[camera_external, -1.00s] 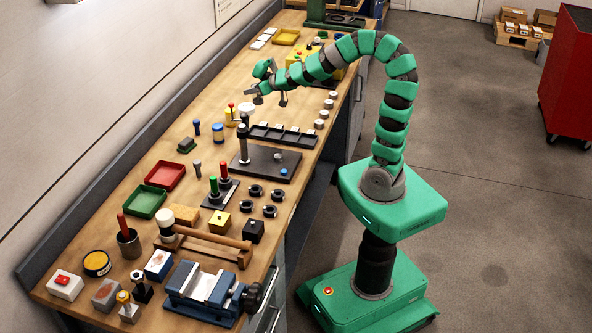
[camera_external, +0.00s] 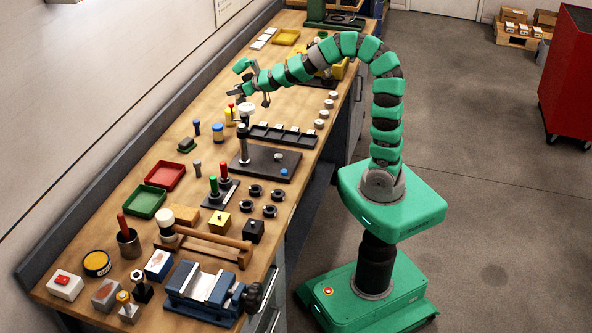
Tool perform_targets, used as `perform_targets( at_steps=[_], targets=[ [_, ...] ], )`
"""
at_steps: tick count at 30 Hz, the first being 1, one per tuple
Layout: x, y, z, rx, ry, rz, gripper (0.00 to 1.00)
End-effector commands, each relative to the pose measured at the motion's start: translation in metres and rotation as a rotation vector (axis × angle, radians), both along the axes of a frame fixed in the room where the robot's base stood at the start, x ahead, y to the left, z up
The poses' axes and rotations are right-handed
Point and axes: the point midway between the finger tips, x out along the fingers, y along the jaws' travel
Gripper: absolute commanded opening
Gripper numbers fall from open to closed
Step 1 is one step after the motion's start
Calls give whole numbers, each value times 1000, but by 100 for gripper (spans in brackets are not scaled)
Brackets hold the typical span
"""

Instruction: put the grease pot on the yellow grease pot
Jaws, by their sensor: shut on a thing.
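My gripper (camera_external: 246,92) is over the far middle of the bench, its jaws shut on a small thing. I take this to be the grease pot, but it is too small and covered by the jaws to make out. A small yellow pot (camera_external: 229,118) stands on the bench just below and left of my gripper, with something red at its top. I take it to be the yellow grease pot. The gripper appears to be above it, and I see no clear contact. A blue pot (camera_external: 217,131) stands nearer the camera.
A white round piece (camera_external: 247,108) is close under my gripper. A dark slotted rack (camera_external: 281,136) and a black plate with a post (camera_external: 270,163) lie nearer. Red (camera_external: 165,175) and green (camera_external: 146,202) trays are further left. Bare bench lies left of the gripper.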

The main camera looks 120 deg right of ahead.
Motion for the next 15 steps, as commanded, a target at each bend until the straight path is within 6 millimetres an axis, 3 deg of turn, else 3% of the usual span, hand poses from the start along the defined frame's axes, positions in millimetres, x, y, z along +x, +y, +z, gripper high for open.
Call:
perform_targets(
  at_steps=[7, 15],
  targets=[
    [23, -33, -3, -3, 0, -4, 13],
    [31, -43, -5, -1, -1, -2, 13]
  ],
)
